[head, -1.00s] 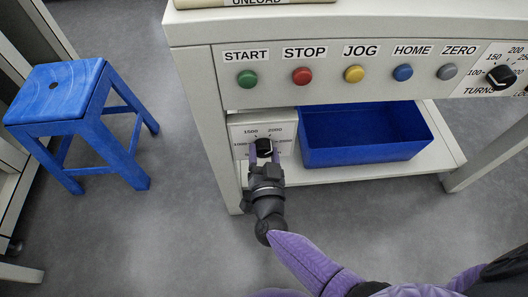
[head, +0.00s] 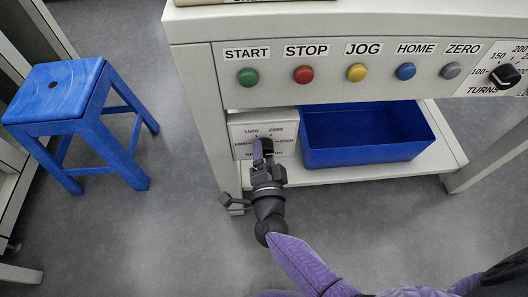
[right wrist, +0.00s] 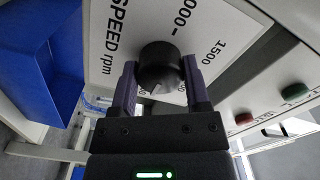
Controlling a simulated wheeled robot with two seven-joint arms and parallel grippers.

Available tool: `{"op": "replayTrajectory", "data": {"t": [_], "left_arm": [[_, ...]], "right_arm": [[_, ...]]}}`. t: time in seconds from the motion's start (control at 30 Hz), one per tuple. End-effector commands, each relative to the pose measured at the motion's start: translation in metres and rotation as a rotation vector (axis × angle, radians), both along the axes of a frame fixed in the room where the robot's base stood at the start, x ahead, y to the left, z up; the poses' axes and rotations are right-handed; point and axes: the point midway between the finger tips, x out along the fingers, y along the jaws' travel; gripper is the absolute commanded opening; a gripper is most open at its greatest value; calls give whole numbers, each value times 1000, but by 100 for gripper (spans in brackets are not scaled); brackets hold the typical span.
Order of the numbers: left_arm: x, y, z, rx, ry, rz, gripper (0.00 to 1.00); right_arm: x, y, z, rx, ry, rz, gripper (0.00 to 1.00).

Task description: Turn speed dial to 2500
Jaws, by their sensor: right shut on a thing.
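The speed dial (head: 267,143) is a black round knob on a white panel (head: 238,125) below the table top. The panel shows 1000, 1500, 2000 and 2500 around the dial. My right gripper (head: 263,150) is shut on the dial and hides much of it in the head view. In the right wrist view the dial (right wrist: 160,67) sits between the two purple fingers of my right gripper (right wrist: 160,85), beside the printed SPEED rpm. I cannot tell clearly which number the dial's mark points to. My left gripper is not in view.
A blue bin (head: 366,156) stands on the lower shelf, just right of the panel. Above is a row of coloured buttons, from START (head: 248,77) to ZERO, and a TURNS dial (head: 504,76). A blue stool (head: 58,92) stands on the left; the floor between is clear.

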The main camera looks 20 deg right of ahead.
Motion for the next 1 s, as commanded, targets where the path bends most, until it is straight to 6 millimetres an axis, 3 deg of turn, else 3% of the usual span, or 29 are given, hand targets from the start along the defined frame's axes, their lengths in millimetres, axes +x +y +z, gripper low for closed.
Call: {"op": "replayTrajectory", "data": {"t": [0.5, 0.53, 0.67, 0.7, 1.0], "left_arm": [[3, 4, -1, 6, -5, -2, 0], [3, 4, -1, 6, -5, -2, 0], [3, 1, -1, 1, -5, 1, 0], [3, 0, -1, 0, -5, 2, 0], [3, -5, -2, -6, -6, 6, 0]], "right_arm": [[0, 1, -1, 18, -2, 2, 2], [0, 0, -1, 18, -2, 2, 65], [0, 0, -1, 17, -3, 1, 92], [0, 0, -1, 17, -3, 1, 96], [0, 0, 0, 16, -4, 1, 96]]}}
